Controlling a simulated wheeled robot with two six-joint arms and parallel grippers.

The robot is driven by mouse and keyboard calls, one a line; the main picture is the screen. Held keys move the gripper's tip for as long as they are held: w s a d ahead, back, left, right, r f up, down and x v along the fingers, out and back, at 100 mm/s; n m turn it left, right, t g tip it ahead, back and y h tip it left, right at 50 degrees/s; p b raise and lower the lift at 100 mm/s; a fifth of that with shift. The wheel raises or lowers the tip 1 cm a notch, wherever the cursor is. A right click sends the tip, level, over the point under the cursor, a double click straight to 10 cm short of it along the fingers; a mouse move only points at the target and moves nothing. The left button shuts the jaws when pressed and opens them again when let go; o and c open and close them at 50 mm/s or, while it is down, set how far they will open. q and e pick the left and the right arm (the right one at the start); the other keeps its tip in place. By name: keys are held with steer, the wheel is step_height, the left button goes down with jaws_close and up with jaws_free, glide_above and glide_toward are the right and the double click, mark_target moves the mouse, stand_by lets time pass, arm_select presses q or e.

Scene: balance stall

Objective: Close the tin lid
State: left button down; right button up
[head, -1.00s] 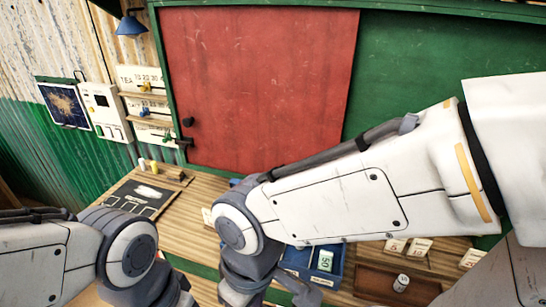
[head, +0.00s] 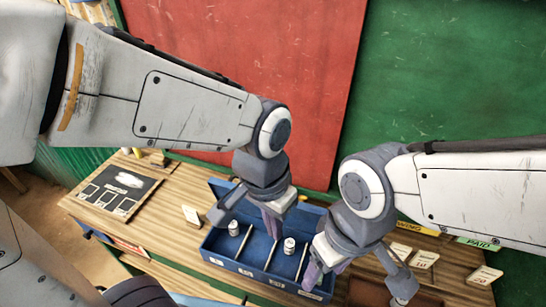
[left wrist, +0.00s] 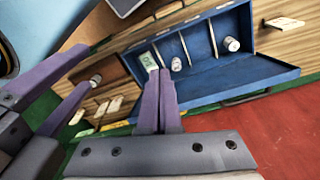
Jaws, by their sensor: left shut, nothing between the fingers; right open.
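The blue tin (head: 260,277) stands on the wooden counter with its compartments uncovered. Its lid (left wrist: 240,78) is swung open on the wall side. In the head view my left arm partly covers the lid. Two white cylinders (head: 234,228) (head: 290,246) stand in the tin's compartments, and a green note (left wrist: 149,60) lies in another. My left gripper (head: 273,228) is shut and empty, over the tin near its lid side. Its fingertips also show in the left wrist view (left wrist: 158,74). My right gripper (head: 318,272) is open and empty at the tin's right end.
A brown tray (head: 366,291) with a white cylinder (head: 400,301) is right of the tin, near my right gripper. Price cards (head: 424,258) stand at right. A dark board (head: 113,190) lies at left. The red panel (head: 240,60) rises behind the counter.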

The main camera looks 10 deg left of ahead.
arm_select(q)
steer(key=w+a+r+n+p, duration=0.1)
steer(key=w+a, duration=0.2)
steer(key=w, duration=0.3)
steer(key=w+a+r+n+t, duration=0.1)
steer(key=w+a, duration=0.2)
steer(key=w, duration=0.4)
steer(key=w+a+r+n+p, duration=0.1)
steer(key=w+a+n, duration=0.15)
steer(key=w, duration=0.35)
step_height(320, 180, down, 9)
steer(key=w+p, duration=0.1)
steer(key=p, duration=0.1)
steer(key=shift+w+a+f+m+y, duration=0.15)
steer(key=shift+w+a+m+y, duration=0.15)
steer(key=shift+a+m, duration=0.15)
